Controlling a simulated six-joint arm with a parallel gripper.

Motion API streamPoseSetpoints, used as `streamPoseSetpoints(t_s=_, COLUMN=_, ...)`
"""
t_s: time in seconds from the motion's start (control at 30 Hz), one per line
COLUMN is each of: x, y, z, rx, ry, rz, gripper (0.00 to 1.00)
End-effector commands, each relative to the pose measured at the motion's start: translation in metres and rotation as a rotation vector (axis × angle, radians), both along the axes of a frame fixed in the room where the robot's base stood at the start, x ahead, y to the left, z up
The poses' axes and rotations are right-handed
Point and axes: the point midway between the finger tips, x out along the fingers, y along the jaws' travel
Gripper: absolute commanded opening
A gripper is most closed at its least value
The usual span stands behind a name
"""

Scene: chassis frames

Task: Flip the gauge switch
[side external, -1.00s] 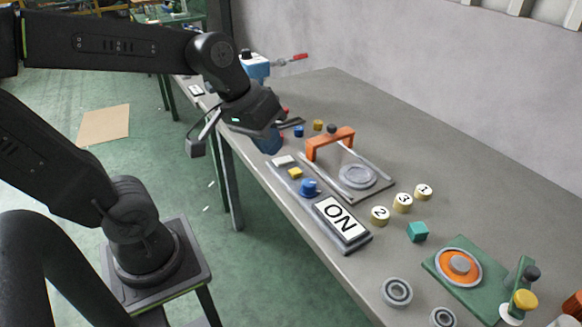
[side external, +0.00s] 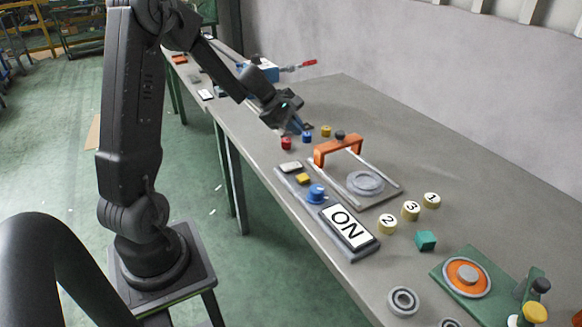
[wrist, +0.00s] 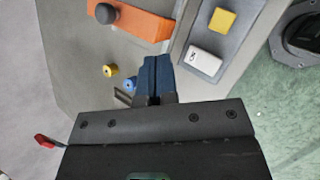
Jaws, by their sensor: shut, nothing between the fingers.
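A narrow grey panel (side external: 327,219) lies along the near table edge. It carries a small white switch (side external: 291,167), a yellow button (side external: 302,179), a blue knob (side external: 316,193) and a large ON plate (side external: 348,227). In the wrist view the white switch (wrist: 205,62) has small dark lettering, and the yellow button (wrist: 222,20) sits beyond it. No part is marked as a gauge, so I cannot tell for certain which is the gauge switch. My gripper (side external: 298,127) is shut and empty, above the table beyond the white switch. Its blue fingers (wrist: 158,66) are together, left of the switch in the wrist view.
Red (side external: 286,143), blue (side external: 307,137) and yellow (side external: 325,131) pegs stand near my gripper. An orange handle (side external: 337,147) with a black knob rises beside the panel. Numbered discs (side external: 388,223), a teal cube (side external: 425,240) and a green plate (side external: 462,272) lie to the right.

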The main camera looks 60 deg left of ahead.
Motion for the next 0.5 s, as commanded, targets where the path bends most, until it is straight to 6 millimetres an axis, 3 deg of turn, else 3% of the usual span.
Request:
streamPoseSetpoints(t_s=0.33, x=0.0, y=0.0, z=-0.001, rx=-0.001, ry=0.0, rz=0.001, gripper=0.0)
streamPoseSetpoints(t_s=0.5, x=-0.001, y=0.0, z=-0.012, rx=-0.003, ry=0.001, rz=-0.001, gripper=0.0)
